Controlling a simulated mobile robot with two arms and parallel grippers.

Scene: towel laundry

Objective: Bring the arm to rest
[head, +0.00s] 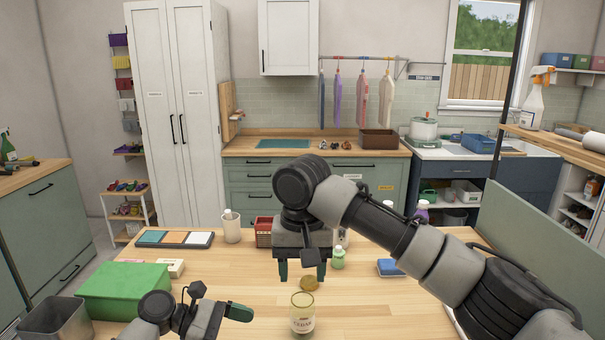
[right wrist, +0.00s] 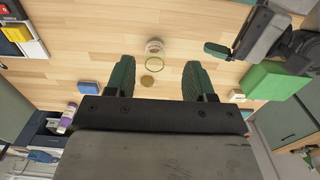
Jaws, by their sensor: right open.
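My right gripper (head: 302,272) points down over the middle of the wooden table, open and empty; its two green fingers also show apart in the right wrist view (right wrist: 155,82). An open glass jar labelled CEDAR (head: 302,315) stands upright near the table's front, and in the wrist view (right wrist: 155,52) it shows beyond the fingers. A round gold lid (head: 309,284) lies on the table beside the jar. My left gripper (head: 238,312) is low at the front left, beside the green box; only one green finger shows clearly, so its opening is unclear.
A green box (head: 125,290) sits at the table's left. A tray of coloured pads (head: 174,239), a white bottle (head: 231,226), a red basket (head: 264,231), a small green bottle (head: 338,258) and a blue sponge (head: 390,267) stand around. The table's front right is partly hidden by my right arm.

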